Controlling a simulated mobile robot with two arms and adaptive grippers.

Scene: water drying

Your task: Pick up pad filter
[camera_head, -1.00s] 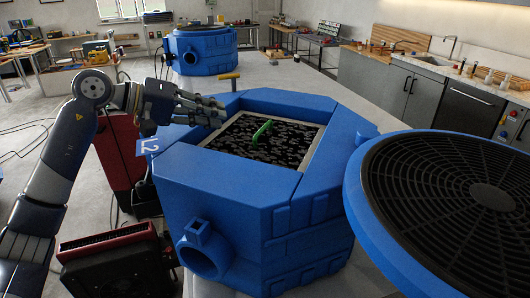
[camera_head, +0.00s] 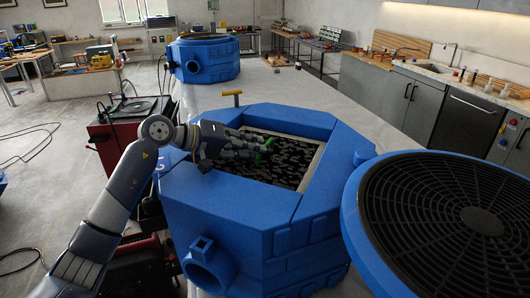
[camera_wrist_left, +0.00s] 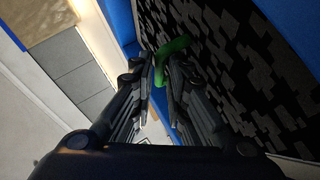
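The pad filter (camera_head: 232,168) is a black, grey-speckled square panel, recessed in the opening of the blue octagonal housing (camera_head: 235,212). Its green handle (camera_head: 266,144) stands on it and is partly hidden by my left gripper (camera_head: 258,147). In the left wrist view, the fingers (camera_wrist_left: 161,66) come in on both sides of one end of the green handle (camera_wrist_left: 175,47), with a narrow gap between the tips. I cannot tell if they press on it. The speckled pad (camera_wrist_left: 235,70) fills the area beyond. My right gripper is not in view.
A round blue lid with a black grille (camera_head: 440,210) is close at the right. A yellow T-handle (camera_head: 234,94) stands behind the housing. A red cart (camera_head: 120,150) is at the left, and another blue unit (camera_head: 205,62) is at the back.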

